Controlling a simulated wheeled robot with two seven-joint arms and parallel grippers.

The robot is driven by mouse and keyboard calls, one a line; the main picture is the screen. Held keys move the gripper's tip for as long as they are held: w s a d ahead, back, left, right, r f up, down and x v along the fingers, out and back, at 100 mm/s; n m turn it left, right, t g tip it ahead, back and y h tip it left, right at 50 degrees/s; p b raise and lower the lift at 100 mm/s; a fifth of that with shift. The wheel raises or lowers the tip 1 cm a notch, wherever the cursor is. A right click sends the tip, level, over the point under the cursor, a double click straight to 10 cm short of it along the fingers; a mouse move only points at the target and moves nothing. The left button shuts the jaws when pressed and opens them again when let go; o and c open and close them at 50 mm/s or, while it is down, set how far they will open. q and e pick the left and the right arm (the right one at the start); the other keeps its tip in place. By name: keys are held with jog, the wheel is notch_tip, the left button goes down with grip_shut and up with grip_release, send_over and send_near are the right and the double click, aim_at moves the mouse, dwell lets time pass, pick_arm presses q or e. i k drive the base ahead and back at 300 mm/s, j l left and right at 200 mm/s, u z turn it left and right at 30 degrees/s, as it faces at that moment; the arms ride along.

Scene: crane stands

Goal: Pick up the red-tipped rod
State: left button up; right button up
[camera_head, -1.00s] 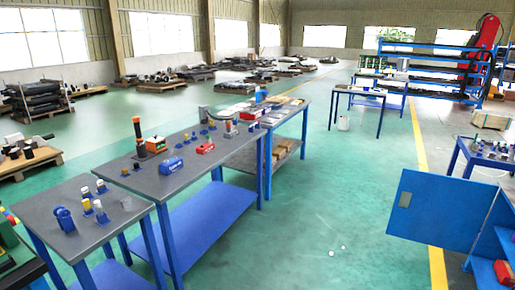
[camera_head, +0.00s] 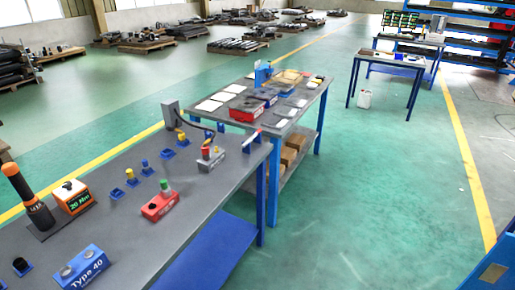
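A thin pale stick with a red end (camera_head: 252,136) lies or leans at the far right corner of the grey-topped workbench (camera_head: 215,205); it looks like the red-tipped rod, but it is too small to tell for sure. A grey block with a yellow-and-red part on top (camera_head: 210,158) stands just left of it. Neither of my grippers is in view.
The workbench also holds a red block with a green knob (camera_head: 159,203), a blue "Type 40" block (camera_head: 82,268), an orange display box (camera_head: 70,197) and a grey stand with a cable (camera_head: 171,115). A second table (camera_head: 318,98) stands behind.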

aim_at(256, 133)
jog(key=i, duration=1.05)
jog(key=u, duration=0.05)
